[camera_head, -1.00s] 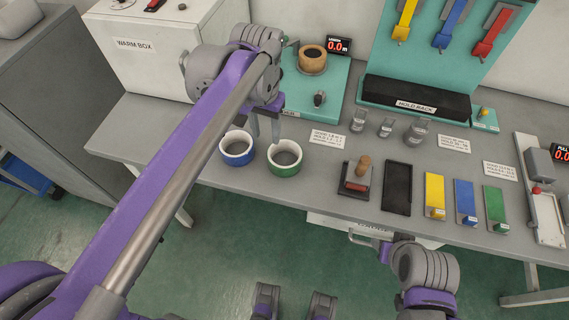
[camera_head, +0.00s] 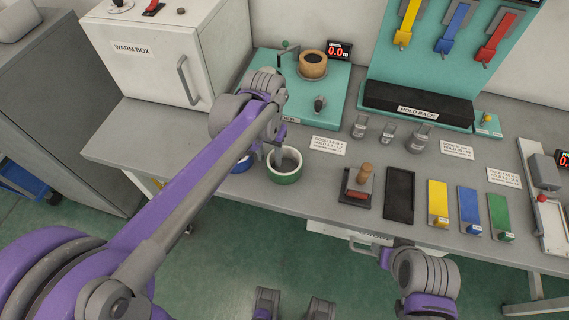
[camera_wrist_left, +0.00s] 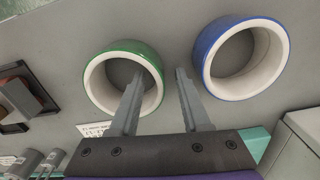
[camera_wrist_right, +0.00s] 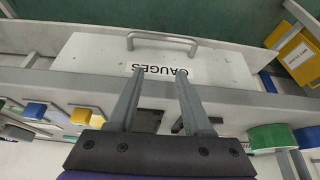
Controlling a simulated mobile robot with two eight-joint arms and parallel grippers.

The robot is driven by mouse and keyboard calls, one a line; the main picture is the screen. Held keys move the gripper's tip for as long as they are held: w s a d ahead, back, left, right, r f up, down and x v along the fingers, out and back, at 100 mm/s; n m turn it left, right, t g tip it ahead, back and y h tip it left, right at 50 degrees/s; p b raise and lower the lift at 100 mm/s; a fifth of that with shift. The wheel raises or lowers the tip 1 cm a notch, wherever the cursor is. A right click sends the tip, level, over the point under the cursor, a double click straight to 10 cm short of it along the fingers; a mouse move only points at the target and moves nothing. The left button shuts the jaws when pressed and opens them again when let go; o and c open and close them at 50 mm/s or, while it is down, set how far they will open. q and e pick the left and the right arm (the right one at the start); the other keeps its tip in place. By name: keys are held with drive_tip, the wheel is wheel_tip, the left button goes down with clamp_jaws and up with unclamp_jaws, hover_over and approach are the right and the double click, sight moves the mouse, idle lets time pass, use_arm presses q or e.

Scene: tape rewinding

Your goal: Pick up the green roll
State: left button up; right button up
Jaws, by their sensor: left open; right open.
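The green roll (camera_head: 286,177), a green ring with a pale inner wall, stands on the grey bench near its front edge. It also shows in the left wrist view (camera_wrist_left: 99,101). The blue roll (camera_wrist_left: 252,16) is beside it; my left arm hides most of it in the head view. My left gripper (camera_wrist_left: 160,73) is open and empty at the green roll. In its wrist view one finger overlaps the roll's opening and the other lies between the two rolls; height above the roll is unclear. My right gripper (camera_wrist_right: 163,70) is open and empty before the gauges drawer.
The gauges drawer (camera_wrist_right: 150,62) with its handle is under the bench front. A stamp-like tool (camera_head: 358,186), a black tray (camera_head: 399,194) and several coloured plates lie right of the rolls. The warm box (camera_head: 150,60) stands behind left, the teal winder base (camera_head: 330,80) behind.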

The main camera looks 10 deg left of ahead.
use_arm(q)
clamp_jaws()
idle(0.5)
wheel_tip(320, 180, up, 10)
drive_tip(key=shift+f+p, duration=0.1)
drive_tip(key=shift+p, duration=0.4)
